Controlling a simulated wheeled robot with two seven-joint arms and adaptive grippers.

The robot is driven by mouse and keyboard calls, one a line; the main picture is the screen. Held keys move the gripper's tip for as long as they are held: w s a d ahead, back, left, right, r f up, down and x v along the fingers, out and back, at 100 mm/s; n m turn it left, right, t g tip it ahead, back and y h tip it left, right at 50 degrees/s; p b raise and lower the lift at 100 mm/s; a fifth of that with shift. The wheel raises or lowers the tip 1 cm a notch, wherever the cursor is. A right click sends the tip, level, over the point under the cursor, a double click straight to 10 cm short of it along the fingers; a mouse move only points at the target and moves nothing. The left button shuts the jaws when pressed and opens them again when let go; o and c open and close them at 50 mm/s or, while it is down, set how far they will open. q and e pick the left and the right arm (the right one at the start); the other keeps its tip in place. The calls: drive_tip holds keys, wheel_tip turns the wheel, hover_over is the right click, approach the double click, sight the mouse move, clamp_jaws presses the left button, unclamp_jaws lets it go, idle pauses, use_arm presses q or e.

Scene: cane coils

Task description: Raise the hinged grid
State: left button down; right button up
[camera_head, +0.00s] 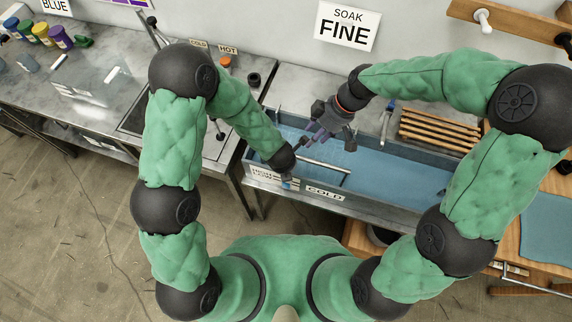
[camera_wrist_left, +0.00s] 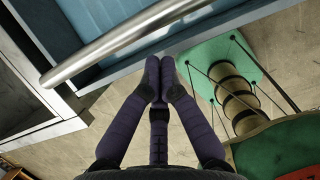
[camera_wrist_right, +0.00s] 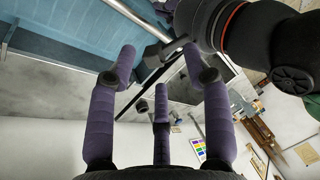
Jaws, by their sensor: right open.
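A pale metal bar (camera_head: 322,165) lies across the left part of the blue soaking trough (camera_head: 400,190). It also shows in the left wrist view (camera_wrist_left: 120,38) and right wrist view (camera_wrist_right: 138,17). It looks like part of the hinged grid, but I cannot make out any mesh.
A slatted wooden rack (camera_head: 440,130) stands behind the trough at the right. A metal counter with a sink (camera_head: 135,122) and bottles (camera_head: 60,38) is at the left. A wooden bench (camera_head: 508,245) is at the right. My two wrists are close together over the trough.

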drive_tip(key=s+d+f+m, duration=0.1)
drive_tip(key=s+f+m, duration=0.6)
drive_tip(key=f, duration=0.6)
drive_tip(key=s+f+m, duration=0.7)
drive_tip(key=f, duration=0.6)
use_arm(q)
drive_tip(key=shift+r+p, duration=0.3)
wheel_tip(320, 180, up, 6)
drive_tip(key=w+p, duration=0.2)
drive_tip(key=p, duration=0.5)
drive_tip(key=shift+w+d+r, duration=0.15)
drive_tip(key=shift+d+r, duration=0.1)
drive_tip(key=shift+d, duration=0.15)
use_arm(e)
wheel_tip(320, 180, up, 8)
drive_tip(key=shift+s+d+f+t+h, duration=0.2)
drive_tip(key=shift+t+h, duration=0.1)
drive_tip(key=shift+t, duration=0.1)
use_arm(q)
drive_tip(key=v, duration=1.2)
